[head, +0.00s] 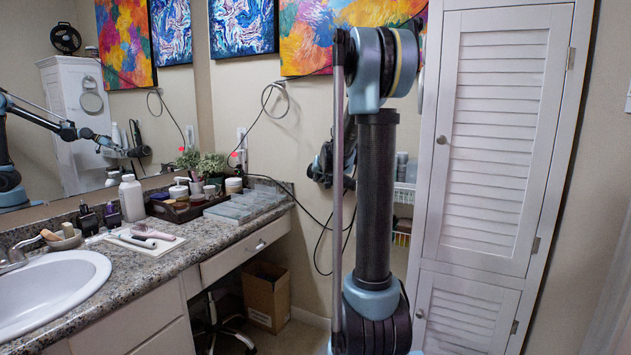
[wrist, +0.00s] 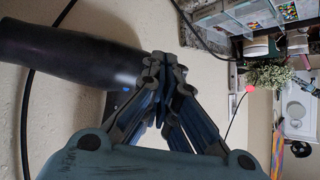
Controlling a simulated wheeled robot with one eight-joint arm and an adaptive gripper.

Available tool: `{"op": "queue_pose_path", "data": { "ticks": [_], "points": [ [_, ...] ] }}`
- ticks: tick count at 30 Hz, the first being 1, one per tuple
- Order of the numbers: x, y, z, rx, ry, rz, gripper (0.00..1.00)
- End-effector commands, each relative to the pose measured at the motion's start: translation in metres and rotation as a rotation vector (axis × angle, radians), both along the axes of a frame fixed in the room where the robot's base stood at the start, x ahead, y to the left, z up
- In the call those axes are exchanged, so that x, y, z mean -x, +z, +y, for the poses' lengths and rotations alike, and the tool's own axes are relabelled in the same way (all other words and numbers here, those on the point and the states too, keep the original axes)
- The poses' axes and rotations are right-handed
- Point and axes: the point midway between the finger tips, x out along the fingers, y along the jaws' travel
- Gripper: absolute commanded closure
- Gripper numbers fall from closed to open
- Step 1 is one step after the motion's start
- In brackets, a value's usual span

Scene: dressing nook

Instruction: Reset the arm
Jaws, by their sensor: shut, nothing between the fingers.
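My gripper (wrist: 165,62) shows in the wrist view with its dark linked fingers drawn together at the tips and nothing between them. In the head view my raised arm stands in front of the wall, right of the vanity, and its upright black link hides much of what is behind it. Part of the dark wrist end shows just left of that link, but the fingertips cannot be made out there. The mirror (head: 150,100) reflects my arm stretched out, clear of the counter.
The granite counter (head: 215,232) holds a sink (head: 45,292), bottles, a dark tray of jars and clear boxes (head: 245,205). A plant (wrist: 270,75) shows in the wrist view. A white louvered cabinet (head: 490,150) stands right of my arm. A cardboard box (head: 267,297) is under the counter. Cords hang along the wall.

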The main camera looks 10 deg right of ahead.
Motion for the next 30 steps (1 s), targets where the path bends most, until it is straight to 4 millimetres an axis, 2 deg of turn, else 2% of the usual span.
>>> {"op": "queue_pose_path", "data": {
  "ticks": [4, 8, 20, 30],
  "points": [
    [0.024, -0.001, 0.003, 0.008, 0.010, 0.033, 1.00],
    [0.065, -0.005, 0.007, 0.026, 0.028, 0.092, 1.00],
    [0.210, -0.035, 0.015, 0.084, 0.080, 0.299, 1.00],
    [0.333, -0.078, 0.014, 0.133, 0.114, 0.477, 1.00]
  ]
}}
